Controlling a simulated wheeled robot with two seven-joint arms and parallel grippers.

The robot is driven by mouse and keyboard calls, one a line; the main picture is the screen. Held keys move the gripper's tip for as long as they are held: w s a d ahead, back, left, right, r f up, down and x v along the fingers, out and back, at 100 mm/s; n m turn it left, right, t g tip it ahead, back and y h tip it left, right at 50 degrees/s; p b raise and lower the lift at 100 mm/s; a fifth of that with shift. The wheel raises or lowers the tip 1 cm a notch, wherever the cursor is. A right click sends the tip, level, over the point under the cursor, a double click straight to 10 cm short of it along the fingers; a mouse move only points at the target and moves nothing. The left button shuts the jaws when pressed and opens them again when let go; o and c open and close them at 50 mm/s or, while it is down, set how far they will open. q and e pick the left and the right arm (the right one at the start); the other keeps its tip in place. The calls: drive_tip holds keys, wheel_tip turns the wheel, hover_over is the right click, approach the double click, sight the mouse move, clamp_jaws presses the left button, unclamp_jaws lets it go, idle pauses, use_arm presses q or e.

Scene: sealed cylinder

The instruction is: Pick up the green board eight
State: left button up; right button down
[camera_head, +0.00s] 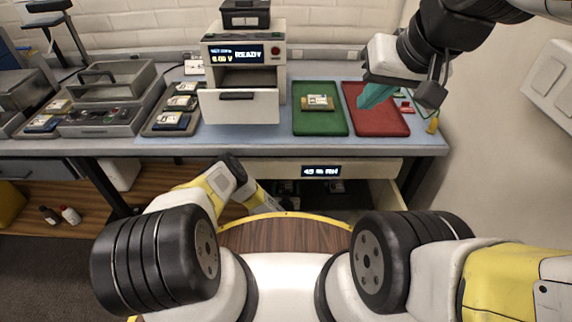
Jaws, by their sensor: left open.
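I cannot make out a number on any board, so I cannot tell which is green board eight. An olive-tan board (318,103) lies on the green tray (320,124). Several small boards (181,103) sit in a grey rack left of the test machine. Dark items, perhaps boards, lie in the open drawer (384,195) under the table. My right gripper (374,95) has teal fingers over the red tray (380,125); its fingertips overlap from here, and whether they hold anything is unclear. My left arm bends down before the table; its gripper is hidden.
A small yellow item (433,126) is at the table's right edge. Blue table surface is clear in front.

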use_arm(q)
drive_tip(key=shift+w, duration=0.1)
drive_tip(key=shift+c, duration=0.2)
drive_tip(key=c, duration=1.4)
drive_tip(key=shift+c, duration=0.5)
drive_tip(key=shift+r, duration=0.15)
